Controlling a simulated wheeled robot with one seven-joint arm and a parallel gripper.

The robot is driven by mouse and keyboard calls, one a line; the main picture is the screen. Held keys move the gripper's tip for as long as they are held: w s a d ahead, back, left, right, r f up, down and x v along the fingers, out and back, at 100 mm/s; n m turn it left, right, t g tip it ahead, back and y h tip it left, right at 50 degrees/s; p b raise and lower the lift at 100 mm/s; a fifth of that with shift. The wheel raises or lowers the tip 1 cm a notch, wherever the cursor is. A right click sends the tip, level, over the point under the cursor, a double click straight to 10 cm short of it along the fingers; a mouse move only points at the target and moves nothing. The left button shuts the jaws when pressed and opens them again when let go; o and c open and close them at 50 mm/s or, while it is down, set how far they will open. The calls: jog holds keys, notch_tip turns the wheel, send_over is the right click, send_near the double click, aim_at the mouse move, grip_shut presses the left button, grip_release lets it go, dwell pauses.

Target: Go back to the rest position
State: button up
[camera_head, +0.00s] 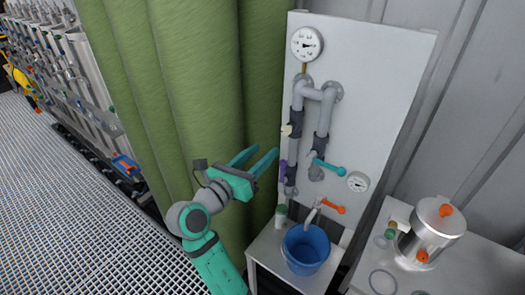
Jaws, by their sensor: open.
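My gripper (258,160) is teal and grey, with its two fingers apart and nothing between them. It is raised in front of the green curtain, to the left of the white panel (375,95). The panel carries grey pipes (320,92), a gauge (307,43) at the top and a smaller gauge (357,182) lower right. A teal lever (328,167), an orange lever (333,206) and a purple handle (283,170) are on the pipework. The fingertips appear close to the purple handle in the picture; the depth gap cannot be told.
A blue bucket (306,247) stands on a small white table (266,252) under the tap. A steel vessel (430,235) stands on a table at the right. The green curtain (190,80) hangs behind my arm. Metal grating (60,215) lies open at the left, beside racked vessels (85,75).

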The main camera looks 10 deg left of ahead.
jog(key=shift+s+d, duration=0.1)
jog(key=s+a+f+m+y, duration=0.1)
jog(key=s+f+m+y, duration=0.15)
jog(key=f, duration=0.55)
jog(key=s+a+f+m+y, duration=0.1)
jog(key=s+f+m+y, duration=0.15)
jog(key=f, duration=0.65)
jog(key=s+f+m+g+y, duration=0.1)
jog(key=s+f+m+y, duration=0.2)
jog(key=s+f+m, duration=0.65)
jog(key=s+d+f+m+y, duration=0.1)
jog(key=s+d+f+m, duration=0.2)
jog(key=s, duration=0.5)
jog(key=s+d+f+m, duration=0.1)
jog(key=s+f+m, duration=0.2)
jog(key=s+m, duration=0.35)
jog(key=s+d+r+m, duration=0.2)
jog(key=s+d+m, duration=0.1)
jog(key=s, duration=0.4)
jog(key=s+d+r+m, duration=0.2)
jog(key=s+d+m, duration=0.1)
jog(key=s+m, duration=0.3)
jog(key=shift+s+d+r+h, duration=0.2)
jog(key=shift+s+r+h, duration=0.2)
jog(key=shift+s, duration=0.6)
